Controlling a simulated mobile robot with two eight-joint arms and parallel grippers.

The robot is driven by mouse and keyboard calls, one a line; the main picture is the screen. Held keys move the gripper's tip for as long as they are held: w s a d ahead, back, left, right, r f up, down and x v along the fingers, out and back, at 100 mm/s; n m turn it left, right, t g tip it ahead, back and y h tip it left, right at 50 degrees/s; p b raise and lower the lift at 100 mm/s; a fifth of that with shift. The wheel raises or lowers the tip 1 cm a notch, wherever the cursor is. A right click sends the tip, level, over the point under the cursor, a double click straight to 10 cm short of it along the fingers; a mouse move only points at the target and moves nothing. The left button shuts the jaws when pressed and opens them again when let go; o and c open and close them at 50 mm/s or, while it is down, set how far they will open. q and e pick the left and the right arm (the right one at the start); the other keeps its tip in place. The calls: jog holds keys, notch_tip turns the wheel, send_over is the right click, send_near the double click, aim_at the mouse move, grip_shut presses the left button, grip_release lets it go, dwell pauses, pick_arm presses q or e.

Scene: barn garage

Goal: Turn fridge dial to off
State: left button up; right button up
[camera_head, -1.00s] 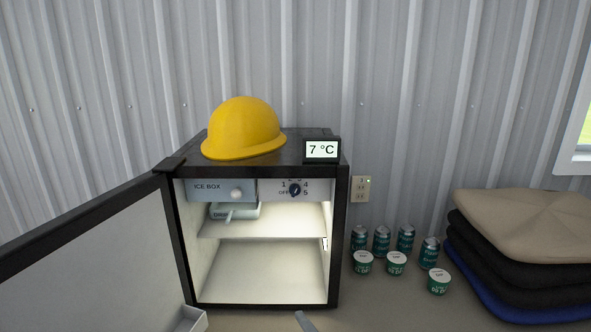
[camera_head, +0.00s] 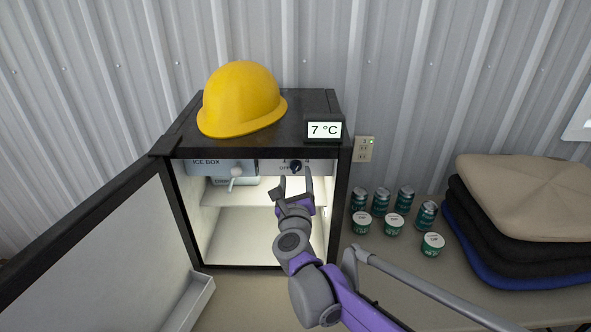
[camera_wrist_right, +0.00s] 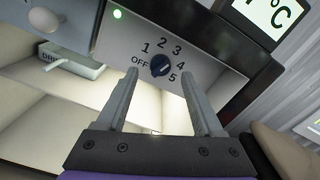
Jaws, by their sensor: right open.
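The small black fridge (camera_head: 184,215) stands with its door open to the left. Its dark blue dial (camera_head: 296,166) is on the panel at the top right inside. My right gripper (camera_head: 295,178) is open and empty in front of the fridge opening, just below the dial. In the right wrist view its fingers (camera_wrist_right: 160,78) stand on either side of the dial, apparently short of it. My left gripper is not in view.
A yellow hard hat (camera_head: 240,98) and a display reading 7 °C (camera_head: 323,130) are on the fridge top. The ice box (camera_head: 212,166) is left of the dial. Several cans (camera_head: 381,201) and tubs (camera_head: 394,224) and stacked cushions (camera_head: 525,205) stand to the right.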

aim_at(296, 170)
jog(key=shift+w, duration=1.55)
grip_shut()
